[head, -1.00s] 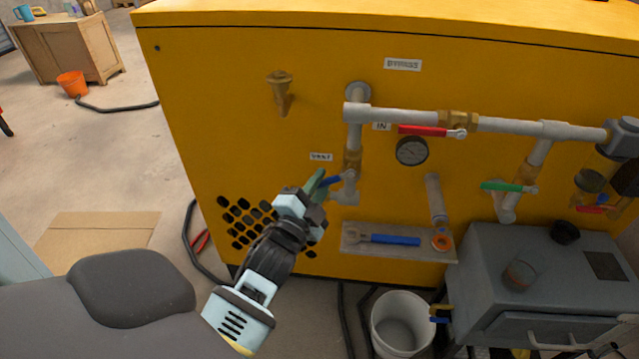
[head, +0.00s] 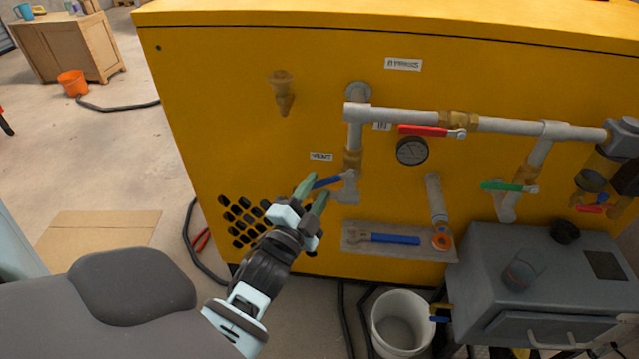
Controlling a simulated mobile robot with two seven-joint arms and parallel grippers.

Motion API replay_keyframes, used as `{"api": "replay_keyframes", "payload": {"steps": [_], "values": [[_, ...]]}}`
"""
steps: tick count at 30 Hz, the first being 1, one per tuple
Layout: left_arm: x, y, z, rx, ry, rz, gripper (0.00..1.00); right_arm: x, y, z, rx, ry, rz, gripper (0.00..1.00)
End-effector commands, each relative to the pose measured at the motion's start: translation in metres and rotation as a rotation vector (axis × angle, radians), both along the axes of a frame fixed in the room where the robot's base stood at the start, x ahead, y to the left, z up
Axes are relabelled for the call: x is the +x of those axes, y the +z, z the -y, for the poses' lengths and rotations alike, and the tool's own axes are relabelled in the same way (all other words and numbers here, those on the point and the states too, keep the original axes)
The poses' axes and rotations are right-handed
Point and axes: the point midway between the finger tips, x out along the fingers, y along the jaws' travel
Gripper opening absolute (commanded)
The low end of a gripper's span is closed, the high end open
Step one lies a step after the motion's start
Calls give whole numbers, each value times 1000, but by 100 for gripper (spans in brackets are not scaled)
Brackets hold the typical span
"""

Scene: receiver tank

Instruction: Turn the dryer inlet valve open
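A blue lever handle (head: 328,182) sits on the brass valve (head: 352,160) of the left vertical pipe, beside the "IN" label (head: 382,126). The lever points left and slightly down from the pipe. My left gripper (head: 313,193) is at the lever's free end, its two green fingertips apart. One fingertip is above the lever's end and the other below it; I cannot tell whether either touches it. A red lever (head: 423,130) lies along the horizontal pipe under the "BYPASS" label (head: 403,64). A green lever (head: 502,186) is at the right-hand pipe. My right gripper is not in view.
A round gauge (head: 411,151) is right of the inlet pipe. A grey unit (head: 490,260) stands at right, a white bucket (head: 402,310) on the floor. The yellow panel left of the pipes is mostly clear.

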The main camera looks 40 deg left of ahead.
Motion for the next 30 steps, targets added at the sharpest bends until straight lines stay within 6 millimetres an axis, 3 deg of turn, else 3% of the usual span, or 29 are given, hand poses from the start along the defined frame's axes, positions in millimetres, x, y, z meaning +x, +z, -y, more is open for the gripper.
{"api": "replay_keyframes", "payload": {"steps": [6,12,30], "values": [[-33,-7,7,-2,1,-3,37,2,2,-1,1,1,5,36],[-49,-10,10,-1,1,-2,37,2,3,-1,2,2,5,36],[-51,-10,10,0,1,0,37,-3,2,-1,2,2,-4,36]]}}
